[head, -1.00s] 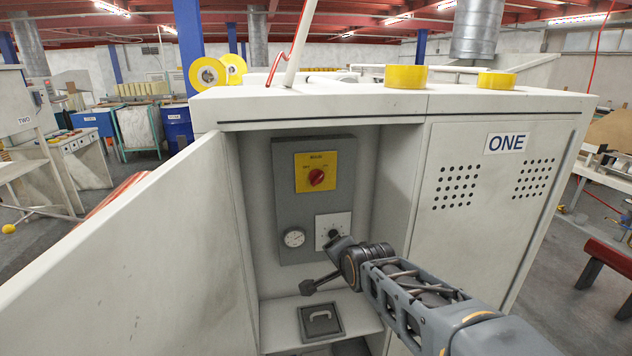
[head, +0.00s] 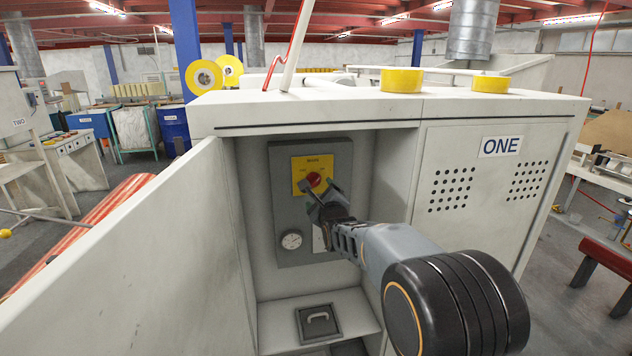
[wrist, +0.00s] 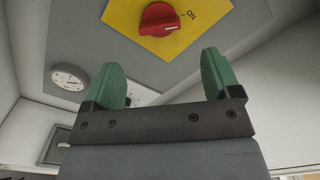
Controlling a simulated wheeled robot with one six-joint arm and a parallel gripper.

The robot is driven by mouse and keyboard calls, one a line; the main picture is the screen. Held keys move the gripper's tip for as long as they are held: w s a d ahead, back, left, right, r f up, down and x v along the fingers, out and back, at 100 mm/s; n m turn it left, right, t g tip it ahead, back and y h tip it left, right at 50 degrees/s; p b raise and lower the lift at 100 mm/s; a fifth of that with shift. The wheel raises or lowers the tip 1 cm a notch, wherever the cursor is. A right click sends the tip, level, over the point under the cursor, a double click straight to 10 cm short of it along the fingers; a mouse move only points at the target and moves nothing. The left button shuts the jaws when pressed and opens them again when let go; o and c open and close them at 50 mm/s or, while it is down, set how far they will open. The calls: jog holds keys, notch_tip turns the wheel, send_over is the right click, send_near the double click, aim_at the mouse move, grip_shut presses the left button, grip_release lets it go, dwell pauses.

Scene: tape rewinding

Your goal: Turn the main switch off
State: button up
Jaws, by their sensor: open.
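The main switch is a red rotary knob (head: 313,180) on a yellow plate (head: 299,173), high on the grey panel inside the open cabinet. In the wrist view the red knob (wrist: 158,21) lies ahead of my fingertips, with "ON" lettered on the yellow plate (wrist: 193,40) to its right. The knob's white mark points toward that side. My gripper (head: 322,190) is open and empty, in front of and just below the knob in the head view. Its green fingers (wrist: 166,75) are apart from the knob in the wrist view. My gripper hides the plate's lower part in the head view.
A round gauge (head: 291,240) sits lower left on the grey panel (head: 283,200); a white dial plate is mostly hidden behind my arm. The open cabinet door (head: 130,240) stands left, the closed door marked ONE (head: 470,220) right. A handled hatch (head: 319,321) lies below.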

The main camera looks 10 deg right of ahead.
aim_at(316, 184)
jog(key=w+p, duration=0.2)
jog(key=w, duration=0.6)
jog(key=shift+c, duration=0.3)
jog(key=c, duration=0.9)
jog(key=shift+o, duration=0.2)
jog(key=shift+f, duration=0.1)
